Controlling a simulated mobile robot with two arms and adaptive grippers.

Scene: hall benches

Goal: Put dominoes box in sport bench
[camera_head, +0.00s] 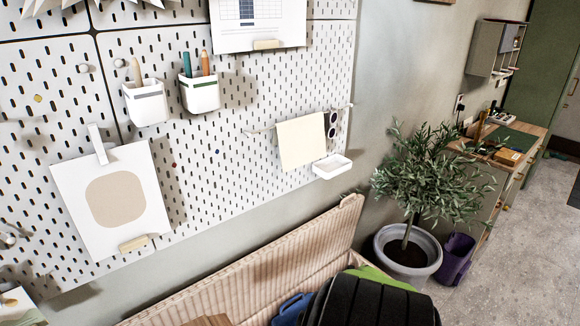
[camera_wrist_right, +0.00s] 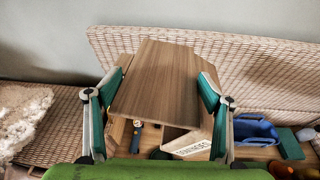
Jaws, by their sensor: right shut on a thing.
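In the right wrist view, my right gripper (camera_wrist_right: 155,105) is shut on the dominoes box (camera_wrist_right: 160,80), a brown wood-grained box between its two fingers. A pale face with dark lettering (camera_wrist_right: 192,148) shows below the box's wooden top; its lower parts are partly hidden. The sport bench (camera_wrist_right: 250,65) is a woven wicker bench with its lid raised, and the box is over its open inside. In the head view the raised wicker lid (camera_head: 265,265) stands against the wall. My left gripper is not in view.
A blue bag (camera_wrist_right: 255,131) and other small things lie inside the bench. A fluffy white cloth (camera_wrist_right: 22,115) lies on wicker at the left. In the head view, a pegboard (camera_head: 230,110) hangs above, and a potted plant (camera_head: 405,255) stands right of the bench.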

